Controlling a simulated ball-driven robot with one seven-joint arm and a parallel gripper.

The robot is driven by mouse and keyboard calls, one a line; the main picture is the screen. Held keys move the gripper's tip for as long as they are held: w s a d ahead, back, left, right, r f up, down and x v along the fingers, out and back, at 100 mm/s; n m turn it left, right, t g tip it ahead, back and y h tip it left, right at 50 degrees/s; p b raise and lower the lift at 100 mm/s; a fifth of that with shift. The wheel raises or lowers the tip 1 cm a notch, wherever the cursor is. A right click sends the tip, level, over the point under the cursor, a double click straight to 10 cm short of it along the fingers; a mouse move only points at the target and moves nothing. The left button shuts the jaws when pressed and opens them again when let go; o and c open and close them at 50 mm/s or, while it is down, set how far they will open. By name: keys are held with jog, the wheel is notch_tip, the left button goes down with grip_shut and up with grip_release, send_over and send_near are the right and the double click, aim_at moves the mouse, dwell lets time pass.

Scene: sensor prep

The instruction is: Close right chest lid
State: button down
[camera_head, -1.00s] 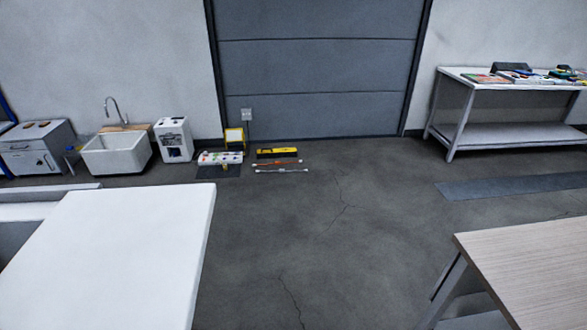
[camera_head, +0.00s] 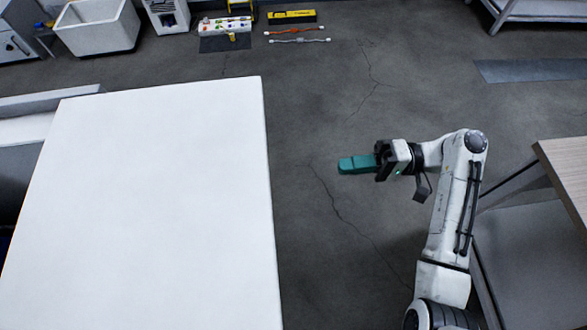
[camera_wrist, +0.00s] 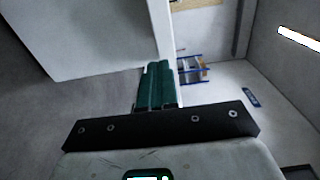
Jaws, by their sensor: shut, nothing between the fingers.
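A large white flat panel (camera_head: 150,210) fills the left of the head view. It may be the right chest's lid, but I cannot tell for certain. Beyond its left edge a pale rim and a grey body (camera_head: 22,165) show in part. My gripper (camera_head: 343,166), with teal fingers, is shut and empty. It points left toward the panel's right edge, with a gap of dark floor between them in the picture. In the wrist view my gripper's fingers (camera_wrist: 158,66) are together, and a white panel (camera_wrist: 100,35) spans the upper left behind them.
A wood-topped table (camera_head: 570,175) stands close to the right of my arm. A white sink (camera_head: 97,28), a power strip (camera_head: 225,25) and a yellow-black tool (camera_head: 292,16) are at the back.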

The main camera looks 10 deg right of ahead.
jog(key=a+p, duration=0.2)
jog(key=a, duration=1.1)
jog(key=shift+w+a+r+p, duration=0.15)
jog(key=shift+w+a+p, duration=0.15)
jog(key=shift+a, duration=0.1)
jog(key=b, duration=1)
send_near(86, 191)
jog(key=a, duration=0.3)
jog(key=a+f, duration=0.1)
jog(key=a, duration=0.3)
jog(key=w+a+f, duration=0.1)
jog(key=a, duration=0.3)
jog(key=shift+f, duration=0.15)
jog(key=shift+a+r+b, duration=0.15)
jog(key=shift+r+b, duration=0.05)
jog(key=shift+b, duration=0.1)
jog(key=shift+r, duration=0.15)
